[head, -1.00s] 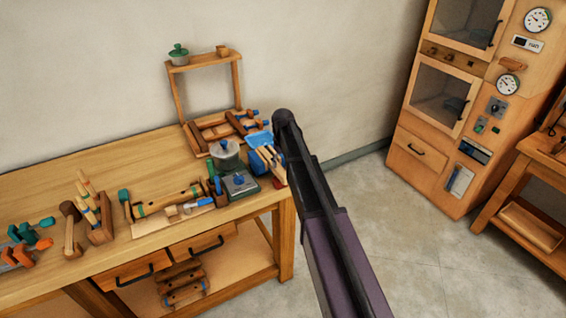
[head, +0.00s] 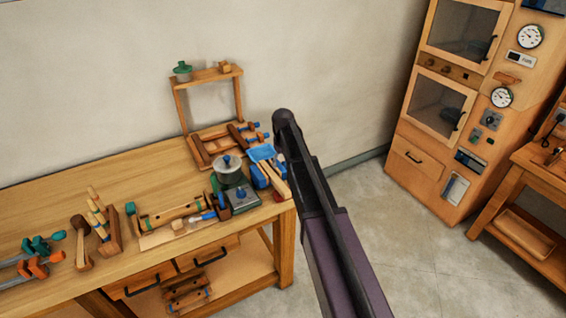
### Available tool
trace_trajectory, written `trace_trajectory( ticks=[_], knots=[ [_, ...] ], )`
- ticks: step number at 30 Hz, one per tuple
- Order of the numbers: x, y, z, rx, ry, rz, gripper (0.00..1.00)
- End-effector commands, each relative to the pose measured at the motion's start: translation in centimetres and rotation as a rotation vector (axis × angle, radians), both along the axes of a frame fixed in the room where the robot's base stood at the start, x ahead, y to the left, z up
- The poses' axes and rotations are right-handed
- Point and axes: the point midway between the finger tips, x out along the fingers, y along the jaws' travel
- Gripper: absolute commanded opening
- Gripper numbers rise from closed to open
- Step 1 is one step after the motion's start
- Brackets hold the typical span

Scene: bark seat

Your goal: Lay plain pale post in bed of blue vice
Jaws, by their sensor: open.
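A blue vice (head: 259,178) stands near the right end of the workbench (head: 60,187), with pale wooden bars (head: 275,181) at its right side. I cannot tell whether these bars are part of it, and its bed is not clear. A wooden block (head: 112,233) at the left of the bench holds several pale posts. The rearmost post (head: 93,193) looks plain and leans; others seem to carry coloured bands. My dark arm crosses the picture just right of the vice. My gripper is not in view.
A grey pot (head: 229,172) and a grey-topped block (head: 243,199) crowd the vice's left. A wooden frame (head: 208,76) stands behind. A mallet (head: 80,229) and clamps (head: 37,262) lie at left. The bench's back left is clear. A cabinet (head: 425,135) stands right.

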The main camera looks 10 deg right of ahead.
Motion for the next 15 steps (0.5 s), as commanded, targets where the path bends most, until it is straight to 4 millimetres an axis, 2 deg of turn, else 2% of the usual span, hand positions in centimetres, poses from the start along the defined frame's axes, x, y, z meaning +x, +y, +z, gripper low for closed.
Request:
trace_trajectory(
  ticks=[4, 15],
  knots=[
    [0.0, 0.0, 0.69, 0.0, 0.0, 0.0, 0.85],
    [0.0, 0.0, 0.74, 0.0, 0.0, 0.0, 0.85]
  ],
)
